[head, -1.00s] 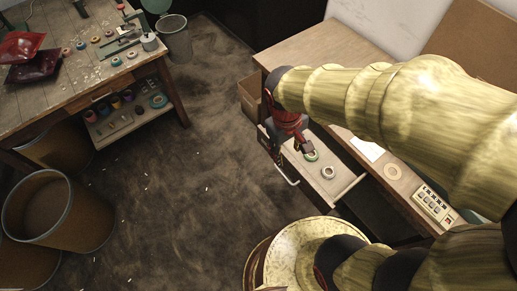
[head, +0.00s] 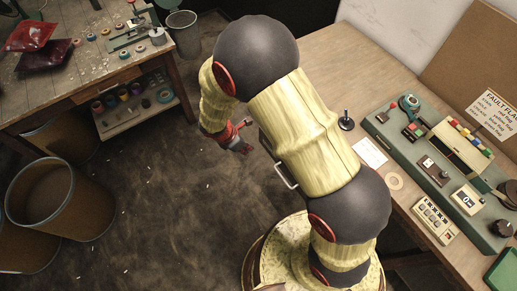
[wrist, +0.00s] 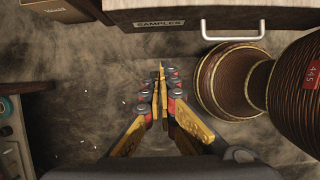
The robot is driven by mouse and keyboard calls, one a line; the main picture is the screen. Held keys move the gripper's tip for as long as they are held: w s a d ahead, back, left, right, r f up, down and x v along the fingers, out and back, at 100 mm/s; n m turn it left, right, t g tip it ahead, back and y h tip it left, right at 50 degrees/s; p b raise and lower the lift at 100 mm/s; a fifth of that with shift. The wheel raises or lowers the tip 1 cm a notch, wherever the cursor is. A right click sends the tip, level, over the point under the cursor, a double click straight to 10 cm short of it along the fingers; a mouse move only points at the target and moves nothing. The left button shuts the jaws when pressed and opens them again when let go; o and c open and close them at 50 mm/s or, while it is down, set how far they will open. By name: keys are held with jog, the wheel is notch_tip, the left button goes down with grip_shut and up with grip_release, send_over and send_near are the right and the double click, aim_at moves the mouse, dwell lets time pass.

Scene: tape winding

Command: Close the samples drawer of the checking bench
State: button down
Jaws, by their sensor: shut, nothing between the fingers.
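The samples drawer's front (wrist: 200,16), with a "SAMPLES" label (wrist: 159,23), shows along the top of the wrist view. Its metal handle (wrist: 233,30) is to the right of the label. In the head view the handle (head: 285,177) stands out beyond my arm, which hides the drawer's inside. The checking bench (head: 350,50) lies to the right. My gripper (wrist: 162,68) is shut and empty, over the floor in front of the drawer front and apart from it. In the head view my gripper (head: 246,147) is left of the handle.
A brown box (wrist: 60,8) is at the wrist view's top left. Bench equipment (head: 440,165) stands on the right. A worktable (head: 90,60) and a bin (head: 62,218) are on the left. Floor between is clear apart from small scraps.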

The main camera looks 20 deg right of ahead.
jog(key=w+d+f+b, duration=0.2)
jog(key=d+f+b, duration=0.2)
jog(key=d+f, duration=0.3)
jog(key=shift+x, duration=1.1)
jog(key=shift+w+a+f, duration=0.1)
jog(key=shift+a, duration=0.05)
jog(key=w+d+p, duration=0.1)
jog(key=w+d, duration=0.1)
jog(key=d, duration=0.4)
jog(key=w+d+p, duration=0.1)
jog(key=w+d, duration=0.1)
jog(key=d, duration=0.5)
jog(key=w+d+p, duration=0.1)
jog(key=w+d, duration=0.1)
jog(key=d, duration=0.5)
jog(key=shift+w, duration=0.2)
